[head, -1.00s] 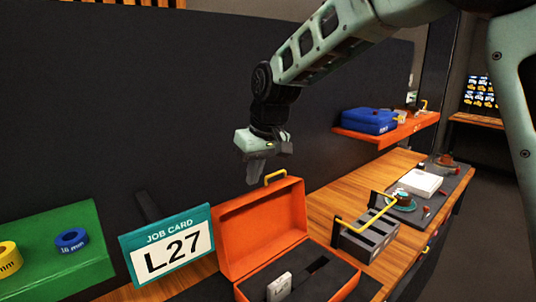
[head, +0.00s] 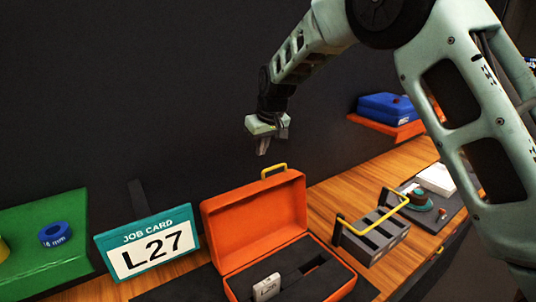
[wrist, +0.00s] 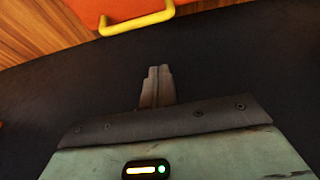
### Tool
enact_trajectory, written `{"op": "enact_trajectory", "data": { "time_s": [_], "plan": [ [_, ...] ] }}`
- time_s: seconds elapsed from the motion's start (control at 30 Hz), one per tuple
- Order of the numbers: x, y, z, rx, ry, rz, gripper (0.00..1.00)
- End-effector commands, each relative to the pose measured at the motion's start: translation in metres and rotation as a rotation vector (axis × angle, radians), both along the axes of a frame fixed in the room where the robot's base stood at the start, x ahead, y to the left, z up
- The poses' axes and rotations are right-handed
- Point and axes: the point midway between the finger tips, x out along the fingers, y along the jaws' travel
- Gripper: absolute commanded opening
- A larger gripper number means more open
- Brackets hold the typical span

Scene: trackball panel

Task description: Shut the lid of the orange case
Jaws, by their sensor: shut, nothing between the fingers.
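The orange case (head: 211,246) stands on the wooden bench with its lid (head: 254,220) raised upright at the back. A yellow handle (head: 274,169) sits on the lid's top edge. Inside the case is a dark insert holding a pale block marked L26 (head: 267,288). My gripper (head: 263,151) is shut and empty, pointing down above and behind the raised lid, apart from it. In the wrist view my shut fingers (wrist: 157,84) show over a dark surface, with the yellow handle (wrist: 137,19) and a strip of orange lid (wrist: 98,8) beyond them.
A job card reading L27 (head: 150,245) stands left of the case. A green stand with a blue ring (head: 55,235) is further left. A grey rack with a yellow handle (head: 372,238) stands to the right. A dark wall (head: 130,90) rises behind the bench.

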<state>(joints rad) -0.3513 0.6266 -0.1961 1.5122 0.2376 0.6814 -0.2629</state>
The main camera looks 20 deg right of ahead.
Motion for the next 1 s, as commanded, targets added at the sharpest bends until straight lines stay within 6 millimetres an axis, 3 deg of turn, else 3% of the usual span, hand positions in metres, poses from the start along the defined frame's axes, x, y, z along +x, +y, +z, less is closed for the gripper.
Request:
{"op": "enact_trajectory", "data": {
  "time_s": [0.13,0.5,1.0],
  "plan": [
    [0.009,0.003,-0.027,-0.002,0.006,-0.001,0.00],
    [-0.026,-0.009,-0.028,0.000,0.000,-0.001,0.00],
    [-0.028,-0.009,-0.029,0.002,-0.004,-0.001,0.00]
  ]
}}
